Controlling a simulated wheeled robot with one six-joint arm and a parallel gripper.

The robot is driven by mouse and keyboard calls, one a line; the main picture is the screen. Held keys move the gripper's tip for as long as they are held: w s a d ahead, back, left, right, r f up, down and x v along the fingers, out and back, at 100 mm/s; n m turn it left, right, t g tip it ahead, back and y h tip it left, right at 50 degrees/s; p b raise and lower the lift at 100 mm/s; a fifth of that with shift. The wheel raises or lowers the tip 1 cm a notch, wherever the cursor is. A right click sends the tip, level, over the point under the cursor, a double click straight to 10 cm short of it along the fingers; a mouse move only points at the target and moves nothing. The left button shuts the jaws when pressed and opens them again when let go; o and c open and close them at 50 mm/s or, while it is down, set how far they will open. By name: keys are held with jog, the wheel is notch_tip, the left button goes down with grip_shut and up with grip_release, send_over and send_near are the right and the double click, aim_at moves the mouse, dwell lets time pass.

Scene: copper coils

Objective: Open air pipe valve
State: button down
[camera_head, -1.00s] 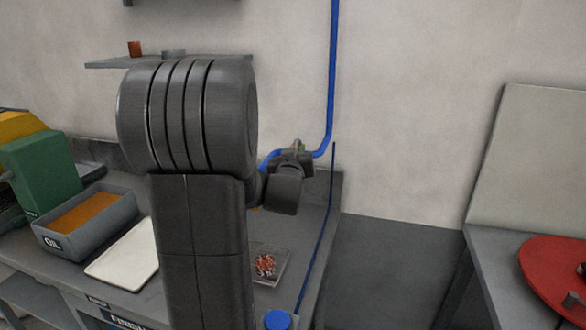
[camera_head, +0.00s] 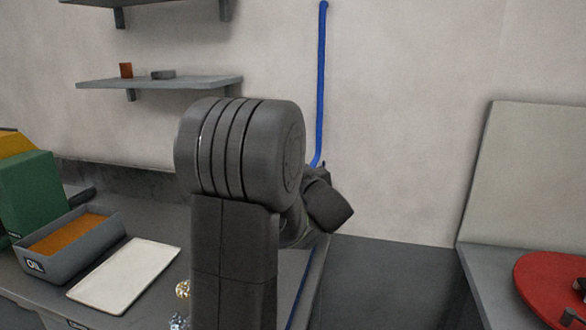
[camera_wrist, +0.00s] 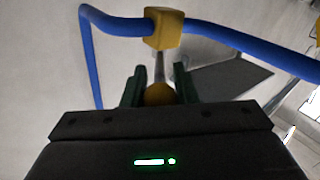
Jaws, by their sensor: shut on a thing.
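The blue air pipe (camera_head: 320,90) runs down the wall in the head view, and its lower end is hidden behind my arm. In the wrist view the blue pipe (camera_wrist: 115,27) passes through a yellow valve block (camera_wrist: 164,28). A thin grey lever runs from the block to a round yellow knob (camera_wrist: 159,95). My gripper (camera_wrist: 159,82) has its two dark green fingers on either side of the lever and knob, shut on the valve handle. In the head view my arm hides the gripper and the valve.
On the bench at left are a grey OIL bin (camera_head: 85,240), a white board (camera_head: 125,272) and a green box (camera_head: 30,195). A wall shelf (camera_head: 165,83) hangs above. A red disc (camera_head: 548,290) lies on the right-hand table. The wall right of the pipe is bare.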

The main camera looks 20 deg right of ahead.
jog(key=shift+w+d+n+g+y+p, duration=0.2)
jog(key=shift+d+n+g+y+p, duration=0.5)
jog(key=shift+n+y+p, duration=0.8)
jog(key=shift+w+d+n+g+y+p, duration=0.3)
jog(key=shift+d+n+y+p, duration=0.75)
jog(key=shift+y, duration=0.9)
jog(key=shift+w+d+n+g+y+p, duration=0.15)
jog(key=shift+d+n+g+y+p, duration=0.55)
jog(key=shift+y+p, duration=0.9)
jog(key=shift+n+y, duration=0.25)
jog(key=shift+n, duration=0.1)
jog(key=shift+r, duration=0.1)
jog(key=c, duration=1.5)
grip_release()
jog(key=b+v, duration=0.3)
jog(key=v, duration=1)
jog(key=shift+s+d+f+b, duration=0.2)
jog(key=shift+s+d+b, duration=0.05)
jog(key=shift+s+b, duration=0.1)
